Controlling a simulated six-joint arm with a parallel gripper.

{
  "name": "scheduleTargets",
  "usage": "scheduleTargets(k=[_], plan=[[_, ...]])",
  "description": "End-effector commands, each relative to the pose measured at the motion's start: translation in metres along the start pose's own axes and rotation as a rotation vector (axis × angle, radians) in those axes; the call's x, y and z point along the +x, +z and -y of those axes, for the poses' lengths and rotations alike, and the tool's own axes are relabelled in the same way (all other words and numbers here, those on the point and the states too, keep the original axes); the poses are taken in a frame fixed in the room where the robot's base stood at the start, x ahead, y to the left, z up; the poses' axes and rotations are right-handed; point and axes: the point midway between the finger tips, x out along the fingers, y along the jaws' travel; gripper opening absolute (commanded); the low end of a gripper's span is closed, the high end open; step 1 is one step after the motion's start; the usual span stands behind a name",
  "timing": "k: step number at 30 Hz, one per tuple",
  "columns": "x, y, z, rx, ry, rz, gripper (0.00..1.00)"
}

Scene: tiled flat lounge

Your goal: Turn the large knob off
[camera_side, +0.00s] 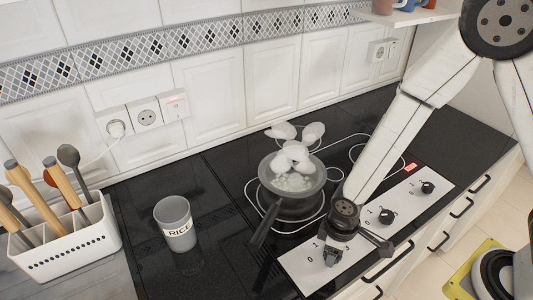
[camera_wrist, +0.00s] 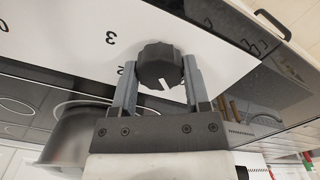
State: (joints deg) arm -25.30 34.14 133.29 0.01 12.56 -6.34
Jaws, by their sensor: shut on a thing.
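The large knob (camera_wrist: 157,58) is dark, ridged and round, with a white pointer mark on its face. It sits on the white control panel (camera_wrist: 75,22), which shows the digits 2 and 3 beside it. In the wrist view, one finger of my gripper (camera_wrist: 159,70) stands on each side of the knob, and the fingers are shut on it. In the side view, my gripper (camera_side: 331,256) is at the near left end of the panel (camera_side: 405,208) and mostly hides this knob. Digits 0 and 1 show beside it there.
Two smaller black knobs (camera_side: 386,216) (camera_side: 427,187) sit further right on the panel. A grey pan (camera_side: 308,187) with white lumps above it stands on the black hob (camera_side: 225,175), its handle towards the panel. A grey RICE cup (camera_side: 176,222) and a white utensil holder (camera_side: 75,237) stand left.

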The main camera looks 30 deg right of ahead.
Motion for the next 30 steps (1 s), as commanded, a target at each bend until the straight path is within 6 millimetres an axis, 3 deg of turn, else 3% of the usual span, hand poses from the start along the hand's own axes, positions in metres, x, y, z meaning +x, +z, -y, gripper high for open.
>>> scheduleTargets(k=[12, 27, 28, 30], plan=[[-0.0006, -0.0001, 0.0000, -0.224, 0.000, 0.000, 0.01], [-0.0006, -0.0002, -0.0001, -0.252, 0.000, 0.000, 0.01], [-0.0006, -0.0002, -0.0001, -0.252, 0.000, 0.000, 0.66], [-0.0006, -0.0002, -0.0001, -0.251, 0.000, 0.000, 0.88]])
